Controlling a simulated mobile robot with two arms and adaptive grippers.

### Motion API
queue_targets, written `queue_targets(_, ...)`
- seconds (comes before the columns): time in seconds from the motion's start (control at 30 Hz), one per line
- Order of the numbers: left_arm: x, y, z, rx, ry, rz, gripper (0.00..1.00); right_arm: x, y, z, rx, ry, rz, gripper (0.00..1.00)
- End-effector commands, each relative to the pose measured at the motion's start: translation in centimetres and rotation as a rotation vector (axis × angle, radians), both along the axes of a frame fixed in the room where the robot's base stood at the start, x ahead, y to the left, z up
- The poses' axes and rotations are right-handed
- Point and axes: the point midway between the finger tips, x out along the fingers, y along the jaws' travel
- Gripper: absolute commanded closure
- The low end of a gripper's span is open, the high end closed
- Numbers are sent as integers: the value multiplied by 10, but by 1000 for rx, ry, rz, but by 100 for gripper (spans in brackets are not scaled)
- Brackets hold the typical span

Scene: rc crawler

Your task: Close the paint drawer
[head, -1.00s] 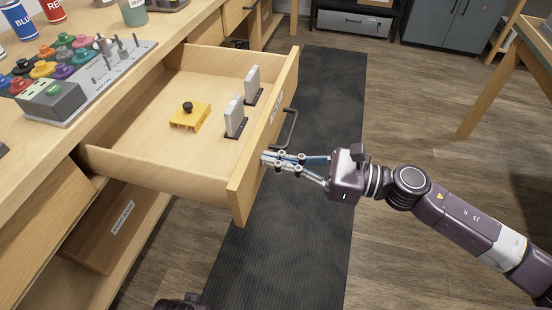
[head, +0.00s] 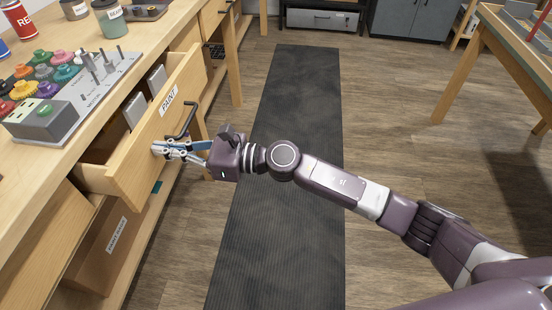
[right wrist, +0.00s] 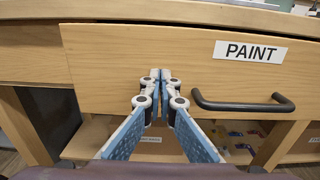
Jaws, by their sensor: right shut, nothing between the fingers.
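The wooden paint drawer (head: 140,148) stands partly open under the bench top in the head view. A strip of its inside and two grey upright pieces (head: 134,110) show behind its front. The front bears a PAINT label (head: 168,101) and a dark bar handle (head: 186,122). My right gripper (head: 156,147) is shut and empty, its fingertips at the drawer front, beside the handle. In the right wrist view, the fingertips (right wrist: 160,75) meet the drawer front (right wrist: 120,55) left of the handle (right wrist: 240,105). My left gripper is not in view.
A dark mat (head: 280,230) covers the floor. Another table (head: 500,60) stands at the right.

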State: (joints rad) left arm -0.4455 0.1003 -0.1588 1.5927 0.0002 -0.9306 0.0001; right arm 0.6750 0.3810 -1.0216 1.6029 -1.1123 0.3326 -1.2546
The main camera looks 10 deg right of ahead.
Motion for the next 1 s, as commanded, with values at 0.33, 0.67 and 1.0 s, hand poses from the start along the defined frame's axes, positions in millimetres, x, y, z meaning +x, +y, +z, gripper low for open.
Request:
queue_targets(0.33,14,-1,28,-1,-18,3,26,21,67,-1,1,-1,1,100)
queue_targets(0.67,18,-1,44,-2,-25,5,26,29,88,0,0,0,-1,100)
queue_targets(1.0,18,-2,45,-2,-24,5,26,29,89,1,3,-1,-2,100)
